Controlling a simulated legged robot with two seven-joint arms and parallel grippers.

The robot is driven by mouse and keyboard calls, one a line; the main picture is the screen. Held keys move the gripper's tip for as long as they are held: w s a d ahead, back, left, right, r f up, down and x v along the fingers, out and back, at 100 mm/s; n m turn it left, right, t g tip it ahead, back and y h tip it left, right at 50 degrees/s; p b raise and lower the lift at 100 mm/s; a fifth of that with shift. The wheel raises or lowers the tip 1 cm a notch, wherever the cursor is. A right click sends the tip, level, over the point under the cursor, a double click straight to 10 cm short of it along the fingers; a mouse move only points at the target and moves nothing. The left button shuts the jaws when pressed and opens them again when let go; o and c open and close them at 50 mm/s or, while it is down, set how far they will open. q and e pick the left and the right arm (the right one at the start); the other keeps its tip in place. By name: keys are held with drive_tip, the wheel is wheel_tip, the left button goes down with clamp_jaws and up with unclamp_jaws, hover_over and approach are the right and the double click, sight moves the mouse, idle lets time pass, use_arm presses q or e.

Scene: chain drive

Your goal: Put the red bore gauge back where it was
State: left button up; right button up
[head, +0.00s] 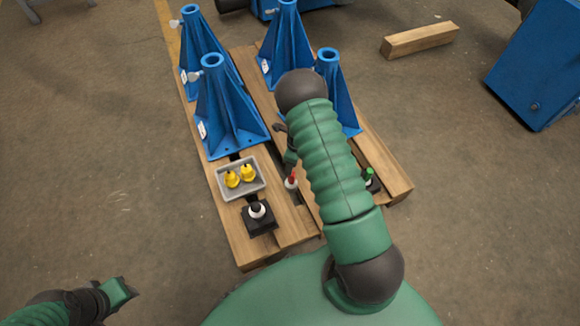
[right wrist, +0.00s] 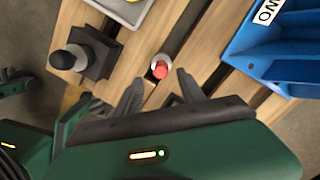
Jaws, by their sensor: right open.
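The red bore gauge (head: 291,182) has a red top and a pale collar and stands on the wooden pallet. In the right wrist view the red gauge (right wrist: 160,70) is seen from above, just ahead of and between the fingertips. My right gripper (right wrist: 159,88) is open and empty; in the head view my forearm mostly hides it. A black block (head: 259,219) holds a black-topped gauge (head: 256,208). A green gauge (head: 369,174) stands right of my forearm. My left gripper (head: 124,292) is low at left, away from the pallet; its jaws are unclear.
A grey tray (head: 224,192) with two yellow pieces lies on the pallet (head: 262,246). Tall blue stands (head: 228,115) fill its far part, one close to the right gripper's side. A wooden beam (head: 419,40) and a blue machine (head: 540,70) are on the floor beyond.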

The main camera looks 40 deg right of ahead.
drive_tip(key=shift+r, duration=0.7)
drive_tip(key=s+a+r+n, duration=0.3)
drive_tip(key=a+r+n, duration=1)
drive_tip(key=r+n, duration=0.25)
drive_tip(key=s+a+r+n+t, duration=0.1)
drive_tip(key=s+a+r+n, duration=0.6)
drive_tip(key=n, duration=0.8)
drive_tip(key=shift+s+a+r+h, duration=0.25)
drive_tip(key=shift+s+r, duration=0.2)
drive_tip(key=shift+s, duration=0.5)
